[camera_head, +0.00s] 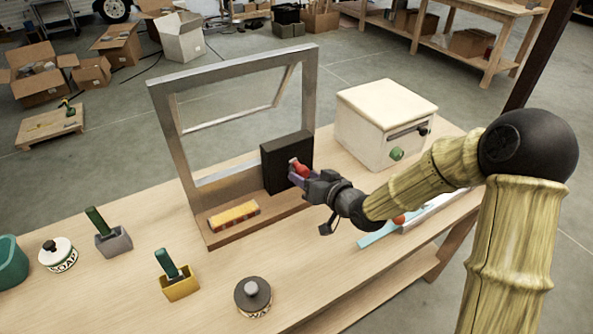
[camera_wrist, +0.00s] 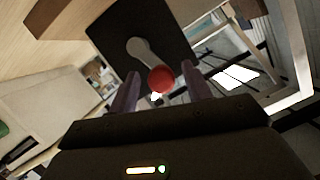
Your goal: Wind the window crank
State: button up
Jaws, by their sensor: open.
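The window crank has a red knob (camera_head: 300,168) on a grey arm, mounted on a black box (camera_head: 272,160) at the lower right of a grey metal window frame (camera_head: 170,130). In the wrist view the red knob (camera_wrist: 161,79) sits at the end of the pale crank arm (camera_wrist: 140,52), in front of the black box (camera_wrist: 108,30). My gripper (camera_head: 302,178) is open at the crank. In the wrist view its two fingers (camera_wrist: 160,92) stand on either side of the knob, with visible gaps. The window pane inside the frame is tilted outward.
A cream box (camera_head: 375,115) with a green knob stands right of the frame. A yellow-orange block (camera_head: 234,215) lies on the frame's wooden base. Two brushes in holders (camera_head: 112,240) (camera_head: 178,285), a soap jar (camera_head: 58,256) and a dark-lidded jar (camera_head: 253,296) stand left and front. A blue strip (camera_head: 380,236) lies beneath my arm.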

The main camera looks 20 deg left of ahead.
jog(key=shift+s+d, duration=0.9)
jog(key=shift+d, duration=0.15)
jog(key=b+v, duration=0.8)
jog(key=v, duration=0.9)
jog(key=shift+s, duration=0.15)
jog(key=shift+d, duration=0.1)
